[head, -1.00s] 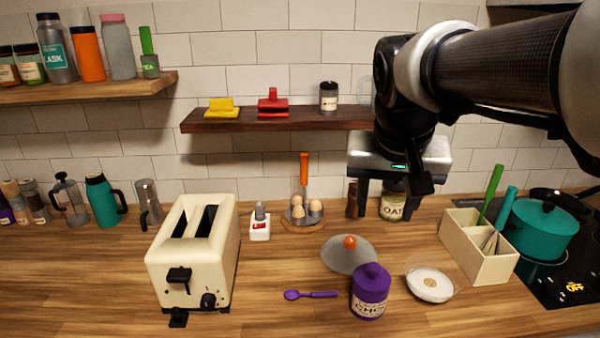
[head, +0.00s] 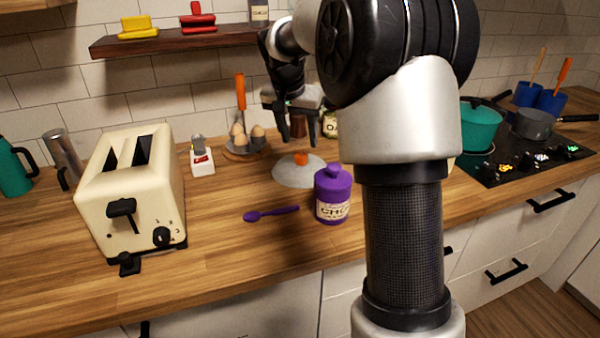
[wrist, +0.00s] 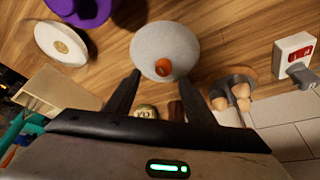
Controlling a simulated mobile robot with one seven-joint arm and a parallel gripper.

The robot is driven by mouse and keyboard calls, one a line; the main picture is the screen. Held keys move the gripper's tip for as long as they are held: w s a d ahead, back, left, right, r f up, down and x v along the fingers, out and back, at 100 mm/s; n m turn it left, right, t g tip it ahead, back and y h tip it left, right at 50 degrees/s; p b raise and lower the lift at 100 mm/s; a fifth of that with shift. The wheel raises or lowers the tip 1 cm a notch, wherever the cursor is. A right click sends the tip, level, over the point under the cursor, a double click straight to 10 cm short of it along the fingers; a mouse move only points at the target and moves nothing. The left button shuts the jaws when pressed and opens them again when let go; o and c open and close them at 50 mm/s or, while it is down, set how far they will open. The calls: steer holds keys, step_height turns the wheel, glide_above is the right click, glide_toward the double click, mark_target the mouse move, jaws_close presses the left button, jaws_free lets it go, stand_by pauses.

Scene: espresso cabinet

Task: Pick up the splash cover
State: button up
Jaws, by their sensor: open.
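The splash cover (head: 291,177) is a grey round disc with an orange knob, lying flat on the wooden counter. It also shows in the wrist view (wrist: 163,40), with its knob close to the line between my fingertips. My gripper (head: 299,139) is open and empty, above and a little behind the cover in the head view. The fingers (wrist: 163,76) point toward the cover and look apart from it.
A purple canister (head: 333,197) stands close to the cover's right, with a purple spoon (head: 271,214) in front. An egg holder (head: 238,148) and orange-handled tool stand behind left. A cream toaster (head: 134,190) is further left. A white dish (wrist: 60,45) lies near the canister.

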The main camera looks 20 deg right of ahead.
mark_target(301, 153)
steer(key=x, duration=0.2)
steer(key=b+x, duration=0.1)
steer(key=x, duration=0.2)
steer(key=w+x, duration=0.1)
steer(key=x, duration=0.2)
steer(key=shift+a+r, duration=0.1)
steer(key=shift+a, duration=0.1)
jaws_close()
